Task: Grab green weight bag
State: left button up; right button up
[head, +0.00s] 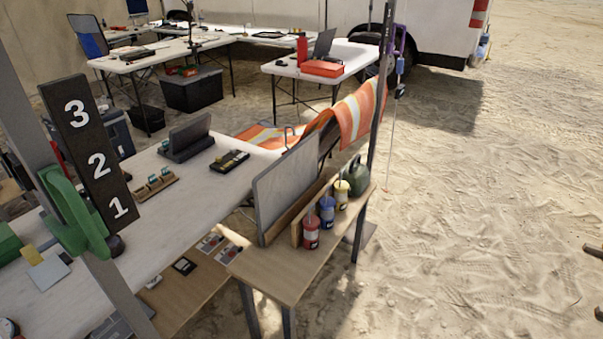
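A dark green, rounded object with a handle on top (358,176) stands at the far end of a narrow wooden shelf table (285,270). It looks like the green weight bag, but it is small in the head view. A brighter green, loop-shaped piece (75,215) is on the grey post at the left; I cannot tell exactly what it is. Two dark tips at the right edge look like my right gripper (597,282). They are spread apart with nothing between them, far from the shelf table. My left gripper is not in view.
Red, blue and yellow-capped bottles (327,213) stand in a row beside the dark green object. A grey board (287,187) rises behind them. A dark pole (377,110) stands just behind the shelf table's far end. Open sand (480,230) lies to the right.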

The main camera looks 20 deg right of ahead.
aim_at(357, 173)
jog(key=i+l+u, duration=0.3)
jog(key=l, duration=0.15)
jog(key=l+u, duration=0.3)
jog(key=l, duration=0.15)
jog(key=i+l+u, duration=0.25)
jog(key=l, duration=0.3)
jog(key=l+u, duration=0.3)
jog(key=l, duration=0.2)
